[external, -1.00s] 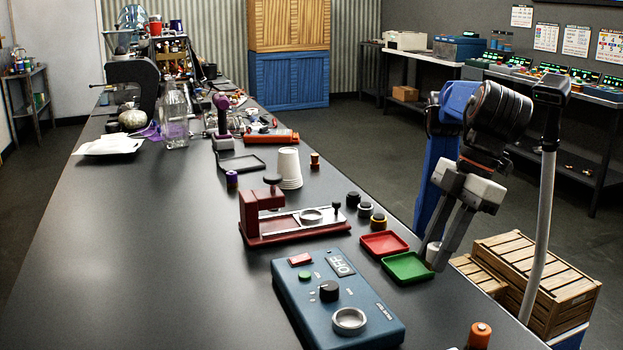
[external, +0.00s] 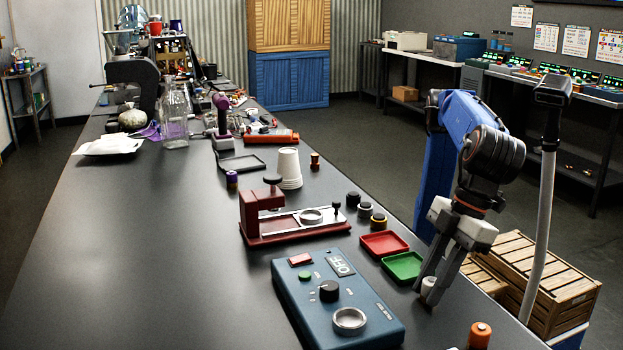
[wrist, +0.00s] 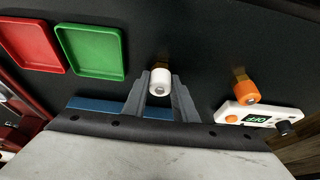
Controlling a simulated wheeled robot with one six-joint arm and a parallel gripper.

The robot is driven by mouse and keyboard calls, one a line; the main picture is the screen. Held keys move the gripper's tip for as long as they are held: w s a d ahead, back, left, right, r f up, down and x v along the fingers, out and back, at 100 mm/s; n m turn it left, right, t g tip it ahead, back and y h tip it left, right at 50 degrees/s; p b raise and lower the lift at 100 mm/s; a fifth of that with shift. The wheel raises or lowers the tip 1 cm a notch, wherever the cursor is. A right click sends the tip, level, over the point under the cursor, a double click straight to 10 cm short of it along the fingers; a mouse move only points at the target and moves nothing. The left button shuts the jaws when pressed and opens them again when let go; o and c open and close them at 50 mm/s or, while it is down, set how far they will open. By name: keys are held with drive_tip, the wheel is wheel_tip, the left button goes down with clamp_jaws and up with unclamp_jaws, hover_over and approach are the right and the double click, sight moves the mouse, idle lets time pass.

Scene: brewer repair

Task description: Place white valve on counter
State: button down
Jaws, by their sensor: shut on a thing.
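The white valve (wrist: 160,82) is between my gripper's fingertips (wrist: 160,88) in the wrist view, with a brass-coloured end showing beyond its white cap. My gripper is shut on it. In the external view the white valve (external: 428,288) shows at the fingertips of my gripper (external: 430,282), low over the counter (external: 180,260) near its right edge, in front of the green tray. I cannot tell whether the valve touches the counter.
The green tray (external: 402,266) and red tray (external: 384,244) lie beside the gripper. A blue control box (external: 335,300) stands to the left. An orange-capped valve (wrist: 246,92) and a white device (wrist: 260,116) are to the right in the wrist view.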

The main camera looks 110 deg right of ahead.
drive_tip(key=c, duration=1.4)
unclamp_jaws()
drive_tip(key=shift+c, duration=0.2)
drive_tip(key=v, duration=1.2)
drive_tip(key=shift+w+r, duration=0.1)
